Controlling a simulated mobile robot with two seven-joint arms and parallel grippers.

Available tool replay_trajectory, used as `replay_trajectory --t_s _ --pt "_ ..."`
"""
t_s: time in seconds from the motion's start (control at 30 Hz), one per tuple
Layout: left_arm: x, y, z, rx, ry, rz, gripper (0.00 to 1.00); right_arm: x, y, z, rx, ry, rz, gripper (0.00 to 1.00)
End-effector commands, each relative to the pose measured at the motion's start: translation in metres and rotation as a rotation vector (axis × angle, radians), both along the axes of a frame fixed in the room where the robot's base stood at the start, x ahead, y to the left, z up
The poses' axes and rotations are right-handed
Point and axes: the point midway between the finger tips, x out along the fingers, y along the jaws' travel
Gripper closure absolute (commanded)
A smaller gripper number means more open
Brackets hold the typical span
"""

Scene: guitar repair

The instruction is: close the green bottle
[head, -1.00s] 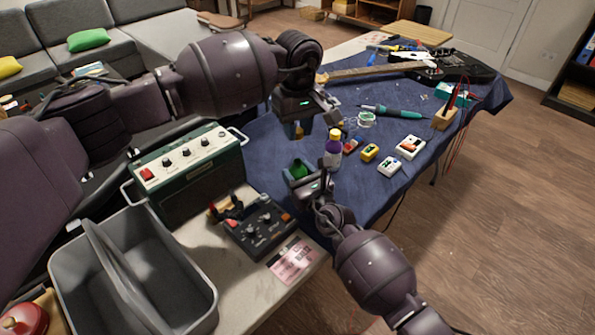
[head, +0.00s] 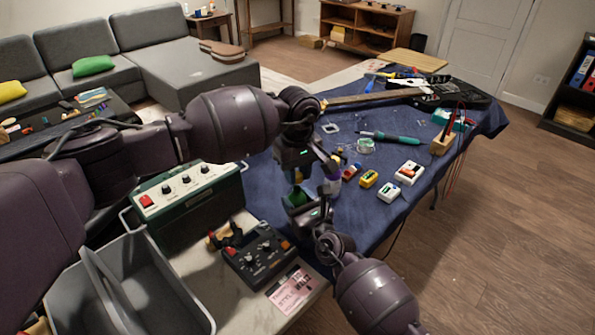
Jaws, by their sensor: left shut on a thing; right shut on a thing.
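The green bottle (head: 297,197) is in the jaws of my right gripper (head: 301,204), at the near edge of the blue cloth. Only part of the green body shows; the gripper hides the rest. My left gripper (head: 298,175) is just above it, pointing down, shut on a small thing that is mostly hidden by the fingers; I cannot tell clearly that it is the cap. A small gap seems to lie between the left fingertips and the bottle, but I cannot tell if they touch.
A green amplifier box (head: 190,205), a black control box (head: 258,255) and a grey tray (head: 135,290) are at the left and front.

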Motion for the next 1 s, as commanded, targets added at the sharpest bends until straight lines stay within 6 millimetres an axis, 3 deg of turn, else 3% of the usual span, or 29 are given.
replay_trajectory --t_s 0.37,1.0 --pt "0.000 0.000 -0.017 0.000 0.001 0.001 0.94 0.000 0.000 0.000 0.000 0.000 0.000 0.94" --pt "0.000 0.000 -0.018 0.000 0.001 0.000 0.94 0.000 0.000 0.000 0.000 0.000 0.000 0.94"
